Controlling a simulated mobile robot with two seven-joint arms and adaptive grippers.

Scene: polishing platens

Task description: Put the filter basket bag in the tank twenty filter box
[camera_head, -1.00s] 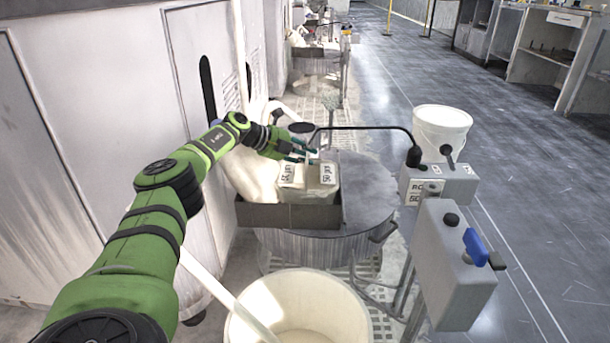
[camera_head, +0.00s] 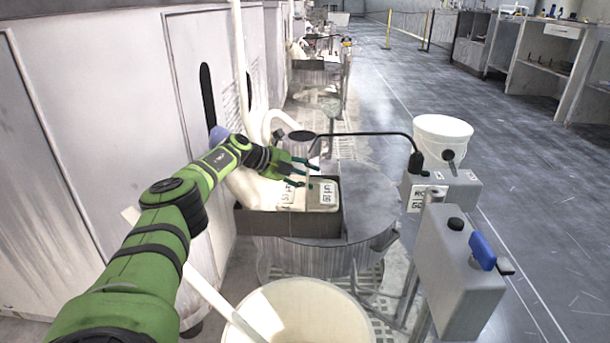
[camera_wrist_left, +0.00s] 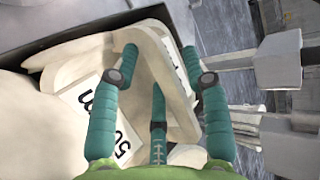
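The filter basket bag (camera_head: 312,205) is white with printed "50 µm" labels. It sits low inside the grey filter box (camera_head: 290,224), a shallow tray on top of the round tank (camera_head: 370,200). My left gripper (camera_head: 302,172) is at the bag's top, over the box. In the left wrist view the teal fingers (camera_wrist_left: 158,68) stand apart on either side of a white flap of the bag (camera_wrist_left: 165,85). They look open, though contact with the cloth is hard to judge. A label lies below the left finger. My right gripper is not in view.
A thin black pipe (camera_head: 365,133) arches over the tank's far side. A white bucket (camera_head: 440,138) stands by a grey control box with a blue switch (camera_head: 480,250). A large white tub (camera_head: 300,315) stands in front. A white wall (camera_head: 100,130) is at the left.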

